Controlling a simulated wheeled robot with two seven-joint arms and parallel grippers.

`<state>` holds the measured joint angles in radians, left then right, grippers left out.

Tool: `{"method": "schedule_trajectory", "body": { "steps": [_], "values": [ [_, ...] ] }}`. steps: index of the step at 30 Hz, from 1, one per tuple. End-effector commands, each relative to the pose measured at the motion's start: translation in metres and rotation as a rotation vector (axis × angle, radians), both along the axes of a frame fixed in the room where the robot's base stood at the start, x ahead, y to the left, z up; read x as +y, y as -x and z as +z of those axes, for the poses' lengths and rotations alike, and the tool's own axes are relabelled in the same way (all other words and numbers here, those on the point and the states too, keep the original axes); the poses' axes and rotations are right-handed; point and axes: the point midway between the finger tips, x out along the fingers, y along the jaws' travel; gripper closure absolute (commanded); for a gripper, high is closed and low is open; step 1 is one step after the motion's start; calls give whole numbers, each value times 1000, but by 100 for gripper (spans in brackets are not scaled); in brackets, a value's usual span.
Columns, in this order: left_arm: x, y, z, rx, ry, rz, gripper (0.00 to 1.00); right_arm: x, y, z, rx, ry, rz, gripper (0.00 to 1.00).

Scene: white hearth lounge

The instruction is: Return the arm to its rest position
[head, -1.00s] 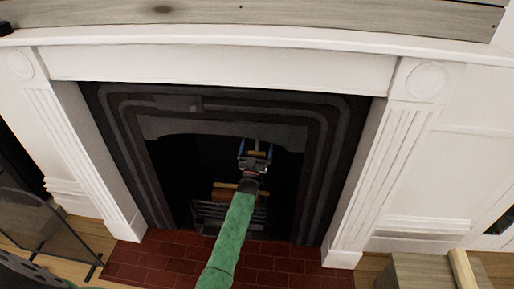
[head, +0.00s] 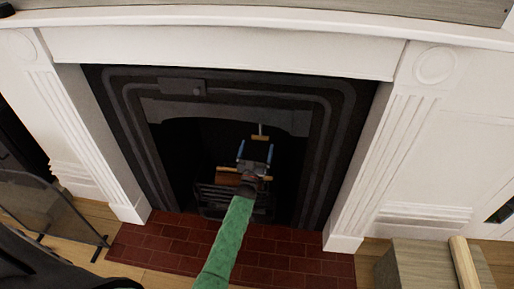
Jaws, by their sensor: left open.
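My left arm (head: 229,238), in a green sleeve, reaches from the bottom of the head view into the fireplace opening. My left gripper (head: 256,150) is open, its two bluish fingers apart and pointing into the dark firebox. A small tan wooden piece (head: 260,138) shows just beyond the fingertips; I cannot tell what it rests on. More wood (head: 228,176) lies at the grate (head: 212,198), partly hidden by the gripper and wrist. My right gripper is not in view.
A white mantel (head: 230,52) and dark metal surround (head: 335,130) frame the opening closely. The red brick hearth (head: 180,243) is clear. A fire screen (head: 50,205) stands at the left. A grey wooden block with a pale log (head: 464,265) is at the lower right.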

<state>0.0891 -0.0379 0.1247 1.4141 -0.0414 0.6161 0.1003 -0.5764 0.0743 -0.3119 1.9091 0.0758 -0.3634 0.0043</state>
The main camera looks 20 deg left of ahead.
Motion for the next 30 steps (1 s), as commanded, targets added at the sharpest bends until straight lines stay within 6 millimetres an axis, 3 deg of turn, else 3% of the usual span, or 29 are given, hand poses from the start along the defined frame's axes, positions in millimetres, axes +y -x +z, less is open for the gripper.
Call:
{"method": "schedule_trajectory", "body": {
  "steps": [11,18,21,25,30],
  "values": [
    [0,-3,-5,33,-3,4,0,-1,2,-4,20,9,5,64],
    [3,-23,-54,324,17,7,0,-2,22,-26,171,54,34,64],
    [4,-29,-65,458,28,8,0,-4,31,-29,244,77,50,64],
    [2,-32,-70,614,39,1,0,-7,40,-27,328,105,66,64],
    [-10,-28,-59,798,47,-23,0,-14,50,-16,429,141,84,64]
  ]
}}
